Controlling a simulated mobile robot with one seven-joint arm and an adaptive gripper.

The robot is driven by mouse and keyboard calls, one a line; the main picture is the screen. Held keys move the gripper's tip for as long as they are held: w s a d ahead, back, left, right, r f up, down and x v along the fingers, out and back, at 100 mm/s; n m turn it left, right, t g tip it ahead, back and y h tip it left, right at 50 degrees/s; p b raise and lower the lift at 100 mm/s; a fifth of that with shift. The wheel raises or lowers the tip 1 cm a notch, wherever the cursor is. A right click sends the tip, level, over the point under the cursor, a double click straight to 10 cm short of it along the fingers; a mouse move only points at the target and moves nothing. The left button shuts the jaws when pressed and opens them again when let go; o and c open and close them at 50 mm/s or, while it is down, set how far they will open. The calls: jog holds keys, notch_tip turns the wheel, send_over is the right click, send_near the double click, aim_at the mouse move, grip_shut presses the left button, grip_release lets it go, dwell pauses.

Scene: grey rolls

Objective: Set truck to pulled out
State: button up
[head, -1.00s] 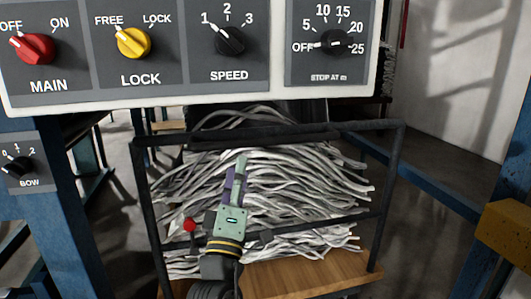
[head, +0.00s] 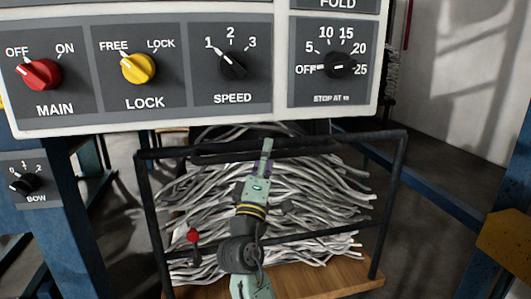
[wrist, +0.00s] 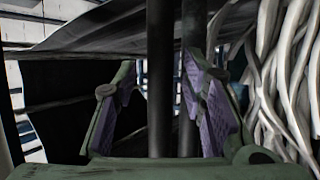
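The truck is a cart with a black tubular frame (head: 395,190) and a wooden deck (head: 300,277), loaded with grey strands (head: 320,195). It stands below the control panel. My gripper (head: 266,150) reaches over the load to the frame's top bar in the head view, where its fingers are too small to judge. In the wrist view my gripper (wrist: 160,72) is open, its purple-padded fingers apart. Two dark bars (wrist: 160,40) run between or just behind the fingers. I cannot tell whether the fingers touch them.
The white control panel (head: 385,60) overhangs the cart, with MAIN (head: 42,74), LOCK pointing to FREE (head: 138,68) and SPEED (head: 232,65) knobs. A blue post (head: 70,210) with a BOW knob stands left. A red-knobbed lever (head: 193,236) is at the cart's front. Open floor lies right.

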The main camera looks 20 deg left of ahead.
jog(key=shift+c, duration=0.4)
grip_shut()
dwell(0.5)
